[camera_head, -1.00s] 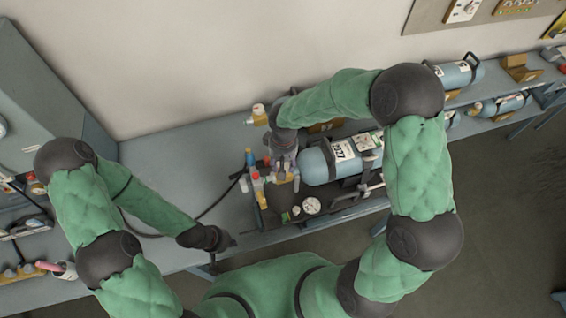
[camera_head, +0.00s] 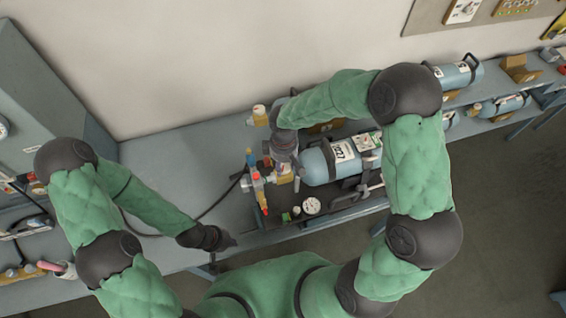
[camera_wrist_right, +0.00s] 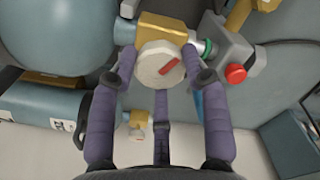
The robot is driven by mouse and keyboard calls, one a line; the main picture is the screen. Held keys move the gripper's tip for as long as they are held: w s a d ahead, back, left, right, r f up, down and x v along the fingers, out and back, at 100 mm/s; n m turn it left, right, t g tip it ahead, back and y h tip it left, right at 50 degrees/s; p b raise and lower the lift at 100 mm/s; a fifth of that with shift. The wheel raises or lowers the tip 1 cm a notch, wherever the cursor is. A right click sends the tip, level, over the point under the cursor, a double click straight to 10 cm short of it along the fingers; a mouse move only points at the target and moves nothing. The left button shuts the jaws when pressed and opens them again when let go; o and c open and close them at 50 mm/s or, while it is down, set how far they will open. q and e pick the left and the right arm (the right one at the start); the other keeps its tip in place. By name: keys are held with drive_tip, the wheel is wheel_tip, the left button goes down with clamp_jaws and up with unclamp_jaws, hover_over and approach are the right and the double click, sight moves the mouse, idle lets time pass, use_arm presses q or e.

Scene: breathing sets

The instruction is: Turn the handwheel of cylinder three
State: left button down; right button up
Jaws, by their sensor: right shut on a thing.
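The handwheel (camera_wrist_right: 158,66) is a pale round knob with a red mark, on a brass valve (camera_wrist_right: 165,27) in the right wrist view. My right gripper (camera_wrist_right: 161,78) is shut on the handwheel, its purple fingers around the rim. In the head view my right gripper (camera_head: 284,163) reaches down at the valve end of a blue cylinder (camera_head: 318,166) with a white label; the arm hides the handwheel there. My left gripper (camera_head: 231,242) hangs by the bench's front edge, apart from the cylinder; its fingers are too small to read.
A fitting with a red button (camera_wrist_right: 236,74) sits close beside the valve. A dark tray (camera_head: 335,208) with a round white gauge (camera_head: 311,206) lies in front of the cylinder. More blue cylinders (camera_head: 457,74) lie to the right. The bench (camera_head: 165,160) is mostly clear on the left.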

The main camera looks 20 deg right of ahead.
sight(285, 166)
drive_tip(key=shift+s+f, duration=0.15)
drive_tip(key=shift+s, duration=0.1)
drive_tip(key=o, duration=1.2)
drive_tip(key=shift+d, duration=0.1)
drive_tip(key=shift+c, duration=0.2)
drive_tip(key=shift+w+d, duration=0.1)
drive_tip(key=shift+d, duration=0.05)
drive_tip(key=shift+w+r, duration=0.1)
drive_tip(key=shift+r, duration=0.25)
wheel_tip(285, 166, up, 11)
drive_tip(key=shift+r, duration=0.2)
idle(0.8)
